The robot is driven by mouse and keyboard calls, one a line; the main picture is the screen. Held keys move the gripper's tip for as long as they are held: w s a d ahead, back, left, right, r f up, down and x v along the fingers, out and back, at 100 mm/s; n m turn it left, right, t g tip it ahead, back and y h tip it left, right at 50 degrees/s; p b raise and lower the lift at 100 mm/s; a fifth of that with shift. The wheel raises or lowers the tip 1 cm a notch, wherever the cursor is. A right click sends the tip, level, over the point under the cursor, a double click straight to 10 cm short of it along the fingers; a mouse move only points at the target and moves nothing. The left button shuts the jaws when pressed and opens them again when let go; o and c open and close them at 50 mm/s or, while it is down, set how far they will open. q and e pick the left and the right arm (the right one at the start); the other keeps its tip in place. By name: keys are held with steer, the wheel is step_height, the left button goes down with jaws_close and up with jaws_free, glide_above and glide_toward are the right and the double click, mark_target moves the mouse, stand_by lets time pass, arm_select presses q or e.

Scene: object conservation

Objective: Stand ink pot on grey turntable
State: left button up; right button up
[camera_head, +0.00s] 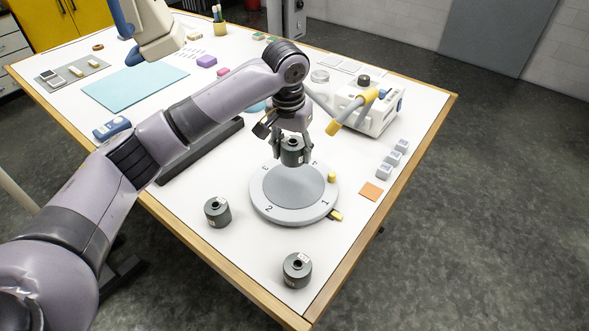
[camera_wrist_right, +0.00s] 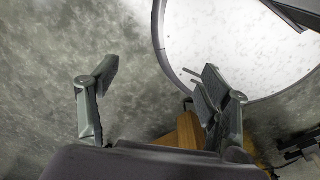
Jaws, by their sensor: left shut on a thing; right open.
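My left gripper (camera_head: 293,157) is shut on a small dark grey ink pot (camera_head: 292,151), which looks upright. The pot shows in front of the far part of the grey turntable (camera_head: 262,205); I cannot tell whether its base touches or hangs above. The round turntable has a darker inner disc, numbers on its rim and yellow knobs at the right. Two similar dark pots stand on the table: one left of the turntable (camera_head: 217,212) and one nearer the front corner (camera_head: 297,271). My right gripper (camera_wrist_right: 160,80) is open and empty in the right wrist view.
A white device (camera_head: 372,113) with a yellow-tipped arm (camera_head: 352,111) stands behind and right of the turntable. Grey cubes (camera_head: 392,158) and an orange square (camera_head: 371,191) lie at the right. A dark bar (camera_head: 200,152) lies under my left arm. The turntable's inner disc looks empty.

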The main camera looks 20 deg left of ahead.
arm_select(q)
glide_above(294, 183)
step_height(294, 183, down, 4)
steer(key=shift+s+f+p, duration=0.1)
steer(key=shift+f+p, duration=0.15)
steer(key=shift+p, duration=0.1)
step_height(294, 183, down, 4)
steer(key=shift+r+p, duration=0.15)
steer(key=shift+p, duration=0.25)
steer(key=o, duration=0.9)
steer(key=shift+c, duration=0.2)
steer(key=o, duration=0.4)
steer(key=shift+c, duration=0.2)
arm_select(e)
steer(key=shift+w+d+r, duration=0.15)
steer(key=shift+d+r, duration=0.1)
steer(key=shift+r, duration=0.25)
steer(key=shift+w+d+r, duration=0.15)
steer(key=shift+d+r, duration=0.05)
steer(key=shift+r, duration=0.3)
steer(key=shift+d, duration=0.1)
steer(key=shift+d, duration=0.1)
